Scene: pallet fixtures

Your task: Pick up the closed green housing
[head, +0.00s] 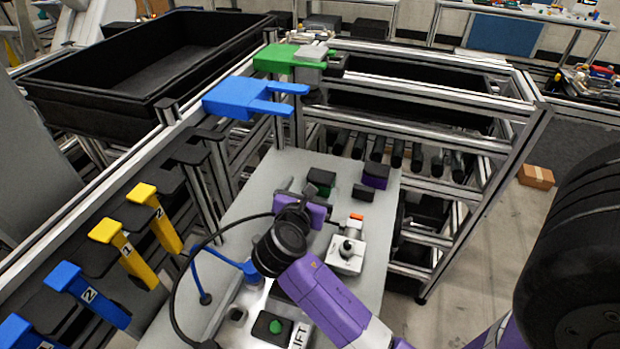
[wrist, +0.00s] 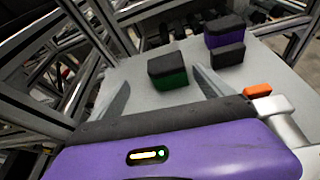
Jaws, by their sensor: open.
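The green housing (head: 320,188) stands on the grey table, with a black top over a dark green lower body. In the wrist view the green housing (wrist: 170,79) looks closed and upright, just beyond my fingers. My gripper (wrist: 163,85) is open and empty, its two pale fingers spread to either side of the near side of the housing. In the head view my purple gripper (head: 302,208) is on the near side of the housing and partly blocks it. I cannot tell the exact gap between the fingertips and the housing.
A purple housing with a black top (wrist: 224,36) and a black block (wrist: 229,56) stand to the right of the green one. An orange-topped grey device (head: 346,248) is close on the right. Metal rails and blue and green forked fixtures (head: 246,97) border the table.

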